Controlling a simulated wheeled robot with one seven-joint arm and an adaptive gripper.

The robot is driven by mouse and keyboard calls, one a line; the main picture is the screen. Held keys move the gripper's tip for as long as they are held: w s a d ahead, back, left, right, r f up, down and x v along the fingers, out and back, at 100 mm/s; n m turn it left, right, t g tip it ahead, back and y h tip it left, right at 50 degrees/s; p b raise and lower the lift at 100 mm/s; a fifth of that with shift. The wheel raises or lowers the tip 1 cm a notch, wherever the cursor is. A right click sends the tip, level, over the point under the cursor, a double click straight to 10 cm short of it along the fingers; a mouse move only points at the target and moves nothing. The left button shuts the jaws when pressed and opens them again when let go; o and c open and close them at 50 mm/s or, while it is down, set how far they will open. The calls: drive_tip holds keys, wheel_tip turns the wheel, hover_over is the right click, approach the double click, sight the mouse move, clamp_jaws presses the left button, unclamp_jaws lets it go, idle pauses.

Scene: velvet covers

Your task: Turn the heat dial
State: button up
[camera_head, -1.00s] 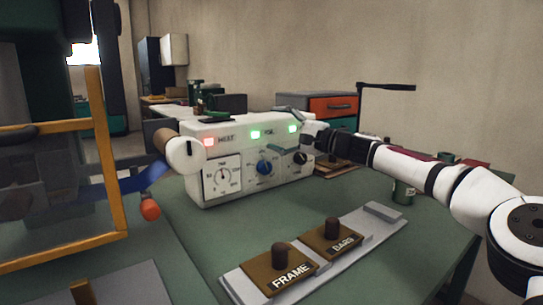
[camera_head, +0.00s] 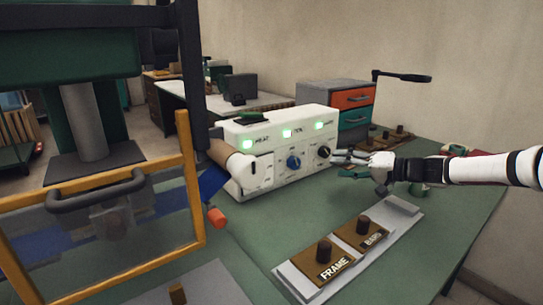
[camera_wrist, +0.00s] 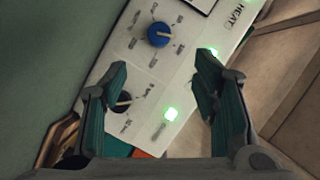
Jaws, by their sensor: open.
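The white control box (camera_head: 285,140) stands on the green bench, its panel facing me. The lamp over the HEAT label (camera_head: 247,144) is green, as are the two other lamps. The panel carries a blue knob (camera_head: 293,162) in the middle and a black knob (camera_head: 323,152) at the right. In the wrist view, the blue knob (camera_wrist: 159,34) and black knob (camera_wrist: 121,102) show ahead, each with a pointer. My gripper (camera_head: 343,160) is open and empty, just right of the panel and apart from the knobs. Its left finger partly hides the black knob in the wrist view.
A grey rail (camera_head: 405,208) with FRAME and BARS blocks lies in front of the box. A drawer unit (camera_head: 345,105) is behind. Bench space between the box and rail is clear.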

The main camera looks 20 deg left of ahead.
sight(297, 164)
drive_tip(key=b+x, duration=0.2)
drive_tip(key=x, duration=1.1)
drive_tip(key=shift+a+f, duration=0.2)
drive_tip(key=shift+a, duration=0.1)
drive_tip(key=c, duration=1.2)
